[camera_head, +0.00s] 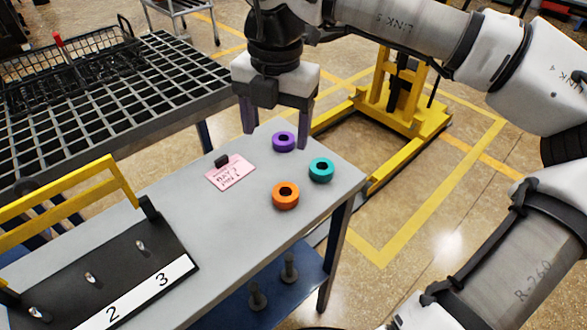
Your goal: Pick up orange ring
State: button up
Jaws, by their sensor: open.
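An orange ring (286,203) lies flat on the grey table top near its right front edge. A purple ring (283,134) lies behind it, and a teal ring (321,170) lies to its right and a little behind. My gripper (276,140) is above the far corner of the table, fingers apart and pointing down. Its two fingers show on either side of the purple ring in the picture. Nothing shows held between them. The orange ring is nearer the camera than my gripper and fully visible.
A pink note with a black clip (231,173) lies left of the rings. A black tray with a yellow handle (100,262) and numbered label covers the table's left part. A dark grid rack (125,85) stands behind. Bolts (289,268) stand on the blue lower shelf.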

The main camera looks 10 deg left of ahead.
send_over(286, 185)
jog(key=s, duration=0.1)
notch_tip(286, 185, down, 8)
jog(key=shift+a+f+p, duration=0.15)
jog(key=shift+f+p, duration=0.05)
jog(key=shift+p, duration=0.2)
jog(key=f, duration=0.1)
jog(key=f+p, duration=0.1)
jog(key=f, duration=0.2)
jog(key=shift+s+d, duration=0.25)
jog(key=shift+d, duration=0.1)
jog(key=shift+f+p, duration=0.3)
jog(key=shift+f, duration=0.4)
jog(key=c, duration=1.2)
jog(key=shift+r, duration=0.1)
jog(key=shift+c, duration=0.2)
